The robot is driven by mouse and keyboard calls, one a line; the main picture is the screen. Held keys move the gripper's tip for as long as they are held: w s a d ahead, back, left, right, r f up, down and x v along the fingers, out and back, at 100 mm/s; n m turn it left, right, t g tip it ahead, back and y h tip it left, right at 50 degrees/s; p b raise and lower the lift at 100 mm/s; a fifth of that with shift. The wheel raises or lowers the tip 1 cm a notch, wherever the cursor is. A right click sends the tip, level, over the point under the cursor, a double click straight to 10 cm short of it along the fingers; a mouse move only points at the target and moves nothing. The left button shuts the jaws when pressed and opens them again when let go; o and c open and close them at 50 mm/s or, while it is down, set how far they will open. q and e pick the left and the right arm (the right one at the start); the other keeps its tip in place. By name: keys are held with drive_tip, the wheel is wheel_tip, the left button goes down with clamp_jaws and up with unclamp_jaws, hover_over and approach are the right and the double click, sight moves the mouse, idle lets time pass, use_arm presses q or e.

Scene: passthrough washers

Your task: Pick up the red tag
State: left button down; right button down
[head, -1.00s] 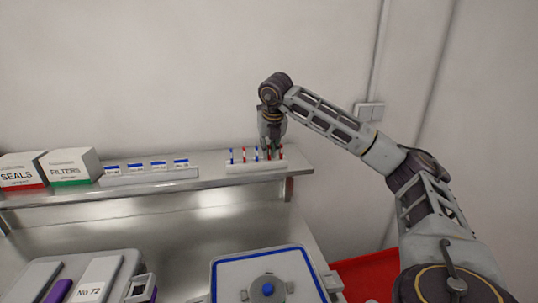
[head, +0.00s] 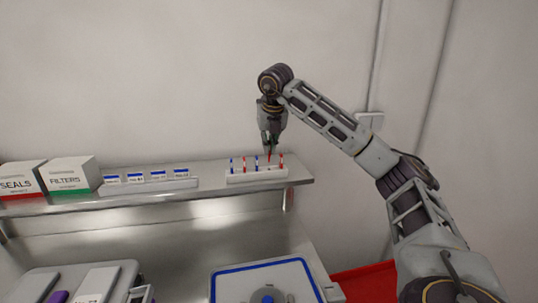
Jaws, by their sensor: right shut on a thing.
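A white rack (head: 240,179) near the right end of the metal shelf holds a row of thin upright tags, some red and white, some blue and white. My right gripper (head: 269,147) is above the right part of the rack, pointing down. It is shut on a slim red tag (head: 269,155), mostly hidden by the fingers. Whether the tag's lower end is clear of the rack is too small to tell. Another red tag (head: 281,161) stands close on the right, a blue tag (head: 257,163) on the left. My left gripper is not in view.
On the shelf (head: 212,182) are a SEALS box (head: 20,181), a FILTERS box (head: 72,175) and a holder (head: 150,185) with blue-topped cards. The wall is close behind; the air above the rack is clear.

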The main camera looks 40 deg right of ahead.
drive_tip(key=shift+r, duration=2.5)
drive_tip(key=shift+f, duration=0.1)
